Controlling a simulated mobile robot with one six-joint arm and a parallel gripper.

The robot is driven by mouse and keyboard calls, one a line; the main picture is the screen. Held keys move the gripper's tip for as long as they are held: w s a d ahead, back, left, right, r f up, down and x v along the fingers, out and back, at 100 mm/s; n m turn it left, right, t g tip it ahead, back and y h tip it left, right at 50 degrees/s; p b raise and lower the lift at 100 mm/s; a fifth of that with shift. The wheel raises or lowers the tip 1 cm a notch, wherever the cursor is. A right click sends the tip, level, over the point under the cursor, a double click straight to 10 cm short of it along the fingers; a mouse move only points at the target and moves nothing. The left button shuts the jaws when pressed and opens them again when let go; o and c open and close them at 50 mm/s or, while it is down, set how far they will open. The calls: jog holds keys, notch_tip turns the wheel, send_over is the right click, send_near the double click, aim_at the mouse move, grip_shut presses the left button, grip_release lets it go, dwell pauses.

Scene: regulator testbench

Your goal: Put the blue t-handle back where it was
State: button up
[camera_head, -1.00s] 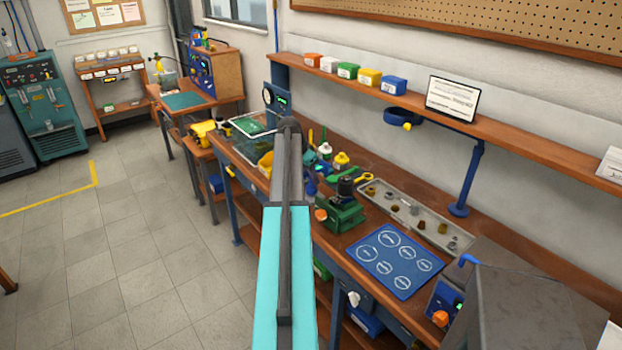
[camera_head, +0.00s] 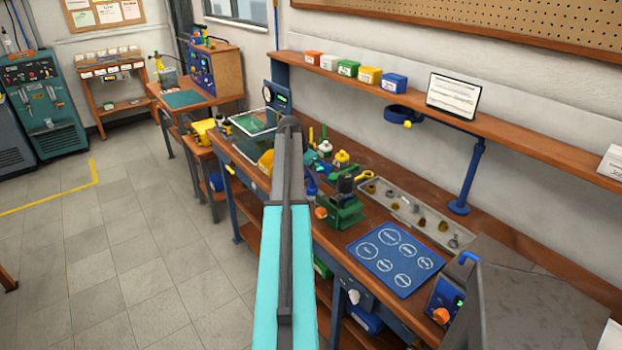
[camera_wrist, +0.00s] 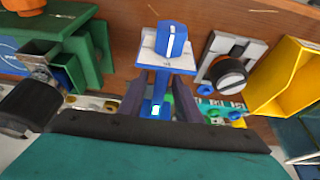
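The blue t-handle (camera_wrist: 159,88) is in the middle of the wrist view. Its stem runs between my gripper's two dark fingers, and its crossbar shows just beyond the fingertips. My gripper (camera_wrist: 159,82) appears shut on the stem, with a finger close on each side. Behind the crossbar is a blue knob (camera_wrist: 172,39) with a white mark, on a pale plate. In the head view my own arm covers my gripper, and I cannot make out the t-handle clearly there.
A green vise-like fixture (camera_wrist: 80,55) stands left in the wrist view. A black-orange knob (camera_wrist: 230,73) and a yellow bin (camera_wrist: 285,75) are right. In the head view, a blue mat (camera_head: 395,258) and a grey parts tray (camera_head: 405,212) lie on the bench.

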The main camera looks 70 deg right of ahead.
jog(key=shift+r, duration=0.15)
jog(key=shift+r, duration=0.2)
jog(key=shift+b+v, duration=1.4)
jog(key=shift+v, duration=4.6)
jog(key=shift+s, duration=0.15)
